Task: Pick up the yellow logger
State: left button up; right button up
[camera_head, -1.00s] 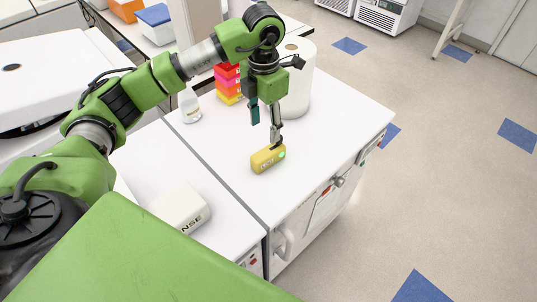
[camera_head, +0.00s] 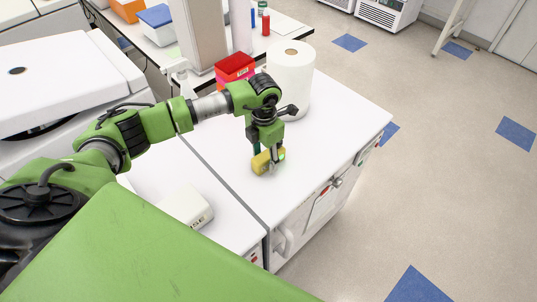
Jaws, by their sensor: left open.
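The yellow logger (camera_head: 260,163) lies on the white top of the near cabinet (camera_head: 318,150), with a small green light at its right end. My left gripper (camera_head: 266,164) points down over it. One finger shows in front of the logger's right part and the other is partly behind it. The jaws are open around the logger, and I cannot tell whether they touch it. My right gripper is not in view.
A white paper roll (camera_head: 291,80) stands behind the gripper, beside a stack of red and coloured boxes (camera_head: 235,68). A white box (camera_head: 188,204) sits on the left surface. The cabinet top right of the logger is clear.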

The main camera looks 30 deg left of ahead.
pick_arm(q)
jog(key=shift+f, duration=0.6)
jog(key=c, duration=1.3)
jog(key=shift+w+r, duration=0.1)
jog(key=shift+r, duration=0.05)
